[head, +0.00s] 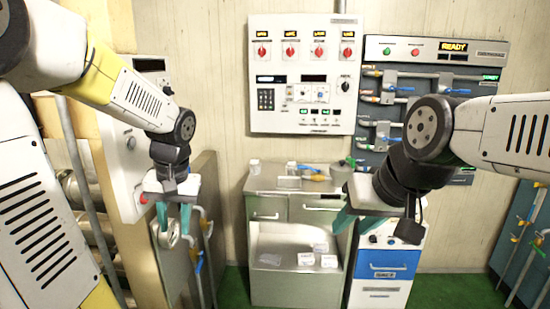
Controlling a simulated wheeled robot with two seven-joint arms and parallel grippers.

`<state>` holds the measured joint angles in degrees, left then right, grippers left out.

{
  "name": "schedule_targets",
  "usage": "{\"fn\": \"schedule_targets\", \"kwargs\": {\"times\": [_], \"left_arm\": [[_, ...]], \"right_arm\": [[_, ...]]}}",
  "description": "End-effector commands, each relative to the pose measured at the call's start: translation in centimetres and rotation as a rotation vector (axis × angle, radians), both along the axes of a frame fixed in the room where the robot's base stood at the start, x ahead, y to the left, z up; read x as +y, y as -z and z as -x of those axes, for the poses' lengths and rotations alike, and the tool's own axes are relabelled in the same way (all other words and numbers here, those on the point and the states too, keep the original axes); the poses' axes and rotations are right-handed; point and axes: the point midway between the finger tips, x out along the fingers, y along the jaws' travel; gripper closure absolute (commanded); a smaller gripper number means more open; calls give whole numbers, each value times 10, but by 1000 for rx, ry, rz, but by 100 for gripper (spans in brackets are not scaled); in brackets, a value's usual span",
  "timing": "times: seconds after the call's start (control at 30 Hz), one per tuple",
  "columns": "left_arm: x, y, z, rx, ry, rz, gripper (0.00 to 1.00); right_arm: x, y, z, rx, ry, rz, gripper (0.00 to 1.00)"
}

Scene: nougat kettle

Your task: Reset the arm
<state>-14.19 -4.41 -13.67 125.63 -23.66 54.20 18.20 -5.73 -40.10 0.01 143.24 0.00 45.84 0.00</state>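My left gripper (173,218) hangs at the left with its teal fingers pointing down. The two fingers stand apart, and a grey round fitting shows just below and behind them; I cannot tell whether they touch it. My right gripper (346,216) is right of centre, in front of the steel cabinet and the blue-and-white unit. Its teal finger points down and left. The wrist hides part of this gripper, so its opening is unclear. No held object shows in either gripper.
A steel cabinet (262,221) stands at the back centre with small items on top and white packs on its shelf. A blue-and-white unit (384,266) stands beside it. A control panel (265,111) and a pipe panel marked READY (399,36) hang on the wall. Pipes and panels crowd the left.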

Motion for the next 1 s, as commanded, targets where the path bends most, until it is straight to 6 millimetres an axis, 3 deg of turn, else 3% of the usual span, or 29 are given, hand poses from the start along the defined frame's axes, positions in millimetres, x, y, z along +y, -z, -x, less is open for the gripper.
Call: {"fn": "schedule_targets", "kwargs": {"times": [0.2,0.4,0.6,1.0], "left_arm": [[-46,-45,54,-206,88,192,66],[-77,-67,91,-360,159,276,66],[-90,-74,106,-425,189,297,66],[-90,-74,106,-429,191,299,66]], "right_arm": [[0,0,0,0,0,0,64],[0,0,0,0,0,0,64],[0,0,0,0,0,0,64],[0,0,0,0,0,0,64]]}}
